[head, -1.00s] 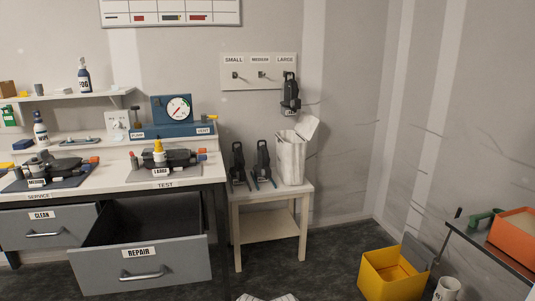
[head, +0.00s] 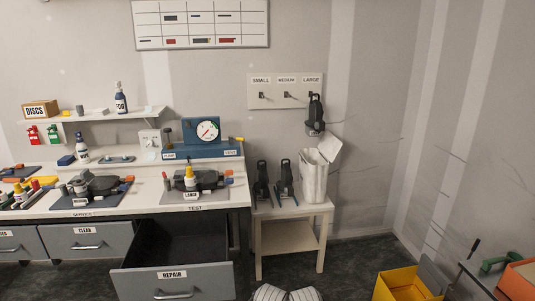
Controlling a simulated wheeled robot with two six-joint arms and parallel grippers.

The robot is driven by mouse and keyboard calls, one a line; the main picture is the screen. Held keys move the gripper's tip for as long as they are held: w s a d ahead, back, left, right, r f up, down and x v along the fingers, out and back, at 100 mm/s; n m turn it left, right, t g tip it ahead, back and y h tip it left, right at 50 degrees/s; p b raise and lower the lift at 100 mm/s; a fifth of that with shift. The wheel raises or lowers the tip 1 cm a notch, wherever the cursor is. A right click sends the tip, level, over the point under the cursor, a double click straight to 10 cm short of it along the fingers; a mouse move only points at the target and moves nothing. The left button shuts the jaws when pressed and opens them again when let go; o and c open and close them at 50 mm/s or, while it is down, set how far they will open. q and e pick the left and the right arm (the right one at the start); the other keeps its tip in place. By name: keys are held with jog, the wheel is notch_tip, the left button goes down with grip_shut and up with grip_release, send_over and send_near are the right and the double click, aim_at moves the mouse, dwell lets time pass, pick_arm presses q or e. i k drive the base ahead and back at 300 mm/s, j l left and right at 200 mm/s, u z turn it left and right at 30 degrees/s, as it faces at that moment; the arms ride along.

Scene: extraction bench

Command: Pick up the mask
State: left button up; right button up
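I cannot surely tell which thing is the mask. A black strapped item (head: 315,115) hangs on the hook board under the LARGE label. Two similar dark items, a left one (head: 261,181) and a right one (head: 284,180), stand side by side on the small pale side table (head: 291,238). Their details are too small to read. Neither of my grippers can be made out in the head view.
The grey REPAIR drawer (head: 172,281) stands open below the white workbench (head: 150,201). A white bin (head: 315,177) stands on the side table's right. A yellow box (head: 405,284) is on the floor at right. A striped pale shape (head: 286,293) is cut off at the bottom edge.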

aim_at(207, 178)
jog(key=i+j, duration=0.1)
jog(key=i, duration=0.4)
jog(key=i+j, duration=0.1)
jog(key=i, duration=0.4)
jog(key=i+j+z, duration=0.1)
jog(key=i, duration=0.4)
jog(key=i+j, duration=0.15)
jog(key=i, duration=0.35)
